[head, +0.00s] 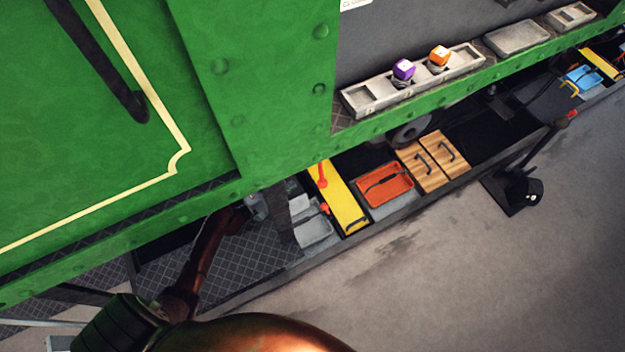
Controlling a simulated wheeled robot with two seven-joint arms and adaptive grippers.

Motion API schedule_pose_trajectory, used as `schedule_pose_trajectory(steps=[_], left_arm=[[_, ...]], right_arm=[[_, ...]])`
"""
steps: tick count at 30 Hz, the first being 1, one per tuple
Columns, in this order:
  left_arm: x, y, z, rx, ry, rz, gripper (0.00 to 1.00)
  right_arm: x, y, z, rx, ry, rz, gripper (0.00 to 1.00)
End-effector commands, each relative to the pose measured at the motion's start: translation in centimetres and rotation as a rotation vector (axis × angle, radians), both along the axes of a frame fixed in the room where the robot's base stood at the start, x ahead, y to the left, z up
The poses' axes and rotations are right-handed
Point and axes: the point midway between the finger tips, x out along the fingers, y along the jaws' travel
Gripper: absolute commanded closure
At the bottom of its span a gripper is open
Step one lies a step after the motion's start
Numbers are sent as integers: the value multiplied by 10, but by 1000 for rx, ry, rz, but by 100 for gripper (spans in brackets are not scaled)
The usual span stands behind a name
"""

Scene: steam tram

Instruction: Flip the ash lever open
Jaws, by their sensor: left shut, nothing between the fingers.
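No lever carries a readable label, so I cannot tell for certain which is the ash lever. A small red-orange handle (322,175) stands at the upper end of a yellow panel (343,200) in the low trough beside the tram. Another small red knob (325,208) shows just left of that panel, above a grey tray (314,231). My left gripper (264,204) is shut and empty, just left of the grey tray and below the green tram side. Its fingertips are small and partly dark, and appear apart from both red parts. My right gripper is not in view.
The green tram side (270,90) overhangs the trough closely. Right of the yellow panel are an orange tray (385,190) and wooden lids (433,160) with dark handles. A floor lever stand (519,190) is farther right. The grey floor (480,280) in front is clear.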

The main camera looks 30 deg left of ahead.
Motion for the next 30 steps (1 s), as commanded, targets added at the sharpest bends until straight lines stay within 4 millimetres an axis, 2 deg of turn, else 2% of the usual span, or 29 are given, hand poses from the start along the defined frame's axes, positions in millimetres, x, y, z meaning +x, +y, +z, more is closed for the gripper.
schedule_pose_trajectory(steps=[7,11,18,26,27,30], left_arm=[[2,-1,0,1,-1,-1,100],[12,-6,-1,0,-1,-2,100],[52,-24,-6,2,-1,-2,100],[94,-43,-9,1,0,-1,100],[84,-48,-3,2,1,-1,100],[76,-56,5,1,-2,-2,100]], right_arm=[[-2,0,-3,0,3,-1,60],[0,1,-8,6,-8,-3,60],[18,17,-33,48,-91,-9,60],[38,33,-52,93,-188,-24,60],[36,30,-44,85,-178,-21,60],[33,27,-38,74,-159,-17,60]])
